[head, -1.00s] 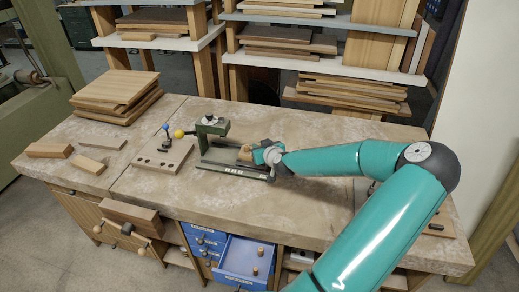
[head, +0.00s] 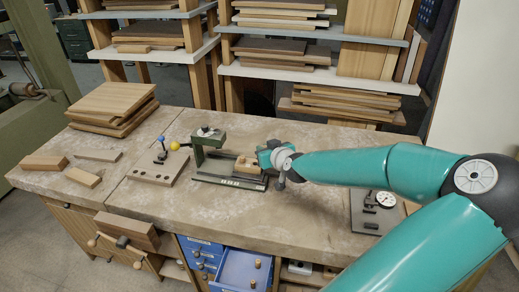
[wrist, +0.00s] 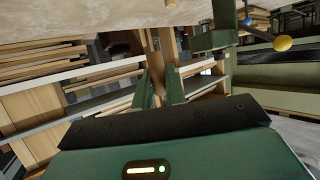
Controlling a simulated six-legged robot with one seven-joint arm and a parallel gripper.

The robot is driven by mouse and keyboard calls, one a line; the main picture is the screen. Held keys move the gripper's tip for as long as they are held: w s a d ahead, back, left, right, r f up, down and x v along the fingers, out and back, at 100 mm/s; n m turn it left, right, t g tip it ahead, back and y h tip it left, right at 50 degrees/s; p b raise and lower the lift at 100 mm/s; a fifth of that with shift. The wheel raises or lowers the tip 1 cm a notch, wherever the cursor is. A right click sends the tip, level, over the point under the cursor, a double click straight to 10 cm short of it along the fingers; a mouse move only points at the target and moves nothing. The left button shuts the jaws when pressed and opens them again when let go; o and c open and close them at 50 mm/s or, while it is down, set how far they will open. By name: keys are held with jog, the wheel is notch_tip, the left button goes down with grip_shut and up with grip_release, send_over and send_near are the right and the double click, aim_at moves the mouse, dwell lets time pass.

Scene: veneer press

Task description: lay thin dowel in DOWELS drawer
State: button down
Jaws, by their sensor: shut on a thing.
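My gripper (head: 262,159) is above the bench at the right end of the small green press (head: 208,140), and it also shows in the wrist view (wrist: 160,90). It is shut on the thin dowel, which is mostly hidden and hard to pick out from the wood behind. A small wooden block (head: 246,163) sits on the press base just left of the fingertips. An open blue drawer (head: 236,268) sticks out under the bench front, with two small wooden pegs or knobs showing at it. Its label is not readable.
Shut blue drawers (head: 203,258) are left of the open one. On the bench (head: 160,222) stand a lever block (head: 160,167), stacked boards (head: 115,100), loose blocks and a dial gauge plate (head: 372,212). Shelves of boards stand behind. The bench front middle is clear.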

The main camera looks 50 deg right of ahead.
jog(key=v, duration=0.6)
jog(key=shift+a, duration=0.25)
